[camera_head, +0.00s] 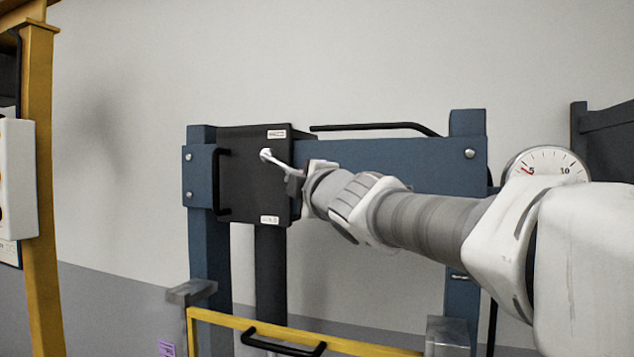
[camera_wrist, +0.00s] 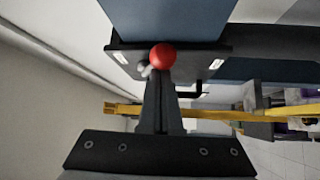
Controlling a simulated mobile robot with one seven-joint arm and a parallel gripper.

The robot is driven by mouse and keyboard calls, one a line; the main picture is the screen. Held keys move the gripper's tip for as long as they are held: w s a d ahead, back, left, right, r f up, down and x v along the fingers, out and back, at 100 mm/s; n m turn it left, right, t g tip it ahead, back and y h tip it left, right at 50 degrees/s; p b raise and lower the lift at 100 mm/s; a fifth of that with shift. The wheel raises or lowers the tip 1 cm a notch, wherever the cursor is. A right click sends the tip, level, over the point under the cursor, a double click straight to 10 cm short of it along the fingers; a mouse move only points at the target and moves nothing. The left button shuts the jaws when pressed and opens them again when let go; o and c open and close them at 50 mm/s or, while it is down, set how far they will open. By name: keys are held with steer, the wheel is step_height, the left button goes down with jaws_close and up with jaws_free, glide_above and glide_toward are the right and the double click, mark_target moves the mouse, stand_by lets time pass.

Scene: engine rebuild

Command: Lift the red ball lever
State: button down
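The red ball (camera_wrist: 162,56) of the lever shows in the wrist view, right at the tips of my gripper (camera_wrist: 161,78). The gripper's two dark fingers lie close together. I cannot tell whether they pinch the lever's rod or only meet beside the ball. In the head view my gripper (camera_head: 292,180) is at the right side of a black box (camera_head: 245,190) on a blue frame, and the red ball is hidden there. A pale rod with a rounded end (camera_head: 266,155) sticks out in front of the box.
The blue press frame (camera_head: 400,162) stands behind my arm, with a black bar handle (camera_head: 375,127) on top. A pressure gauge (camera_head: 545,163) is at its right. A yellow guard rail with a black handle (camera_head: 283,345) crosses below. A yellow post (camera_head: 40,190) stands at far left.

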steer(key=shift+d+r, duration=0.2)
steer(key=shift+r, duration=0.05)
steer(key=shift+f, duration=0.1)
stand_by(0.5)
steer(key=s+a+r, duration=0.1)
steer(key=s+r, duration=0.2)
steer(key=s, duration=0.6)
steer(key=shift+p, duration=0.3)
